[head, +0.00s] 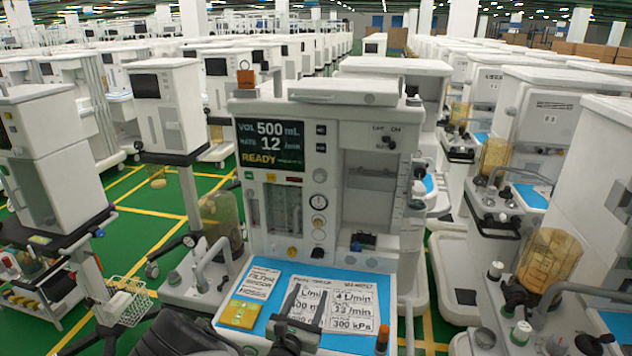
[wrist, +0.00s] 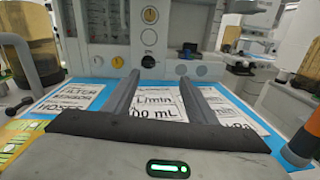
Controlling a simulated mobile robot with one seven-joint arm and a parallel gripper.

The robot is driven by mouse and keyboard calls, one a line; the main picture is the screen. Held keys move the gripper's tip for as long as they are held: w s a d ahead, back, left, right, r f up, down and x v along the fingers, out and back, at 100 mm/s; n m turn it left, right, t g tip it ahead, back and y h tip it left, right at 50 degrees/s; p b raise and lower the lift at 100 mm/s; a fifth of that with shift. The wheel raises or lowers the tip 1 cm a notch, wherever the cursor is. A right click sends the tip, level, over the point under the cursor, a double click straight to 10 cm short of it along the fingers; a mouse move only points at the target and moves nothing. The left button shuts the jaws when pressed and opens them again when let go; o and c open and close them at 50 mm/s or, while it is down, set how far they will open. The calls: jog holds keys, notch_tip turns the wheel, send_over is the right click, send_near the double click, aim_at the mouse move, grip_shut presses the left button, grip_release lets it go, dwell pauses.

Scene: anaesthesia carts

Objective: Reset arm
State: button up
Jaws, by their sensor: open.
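My gripper (head: 309,300) is in front of the central white anaesthesia cart (head: 412,220), above its blue work surface (head: 262,265). It also shows in the wrist view (wrist: 159,80), with its two dark fingers apart and nothing between them. White printed cards (head: 352,300) lie on the blue surface, partly hidden behind the fingers. I cannot tell how far above the cards the fingertips are. The cart's screen (head: 270,145) reads VOL 500 mL, 12 /min and READY. Part of my dark arm shows at the bottom of the head view.
A yellow packet (head: 240,313) lies at the surface's left front. An orange-topped cylinder (head: 381,340) stands near its right front corner. Neighbouring carts (head: 510,220) crowd the right; a shelved trolley (head: 45,262) and wire basket (head: 125,300) are left. Green floor (head: 150,235) shows between.

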jog(key=s+d+r+m+g+h, duration=0.3)
jog(key=d+r+m+g+h, duration=0.15)
jog(key=d+r+m, duration=0.4)
jog(key=s+d+r+m+g+h, duration=0.35)
jog(key=d+r+m+g, duration=0.35)
jog(key=d, duration=0.3)
jog(key=s+d+r+m+g+y, duration=0.2)
jog(key=s+d+r+m+y, duration=0.15)
jog(key=s, duration=0.25)
jog(key=s+d+r+m+g+y, duration=0.2)
jog(key=s+r+m, duration=0.1)
jog(key=s+m, duration=0.3)
jog(key=s+a+r+m+t+y, duration=0.2)
jog(key=s+a+r+m+y, duration=0.1)
jog(key=s+r, duration=0.2)
jog(key=s+a+r+m+t+y, duration=0.1)
jog(key=s+a+r+m+y, duration=0.3)
jog(key=s, duration=0.5)
jog(key=shift+r+t+p, duration=0.3)
jog(key=shift+r+t, duration=0.05)
jog(key=shift+r, duration=0.55)
jog(key=shift+y, duration=0.25)
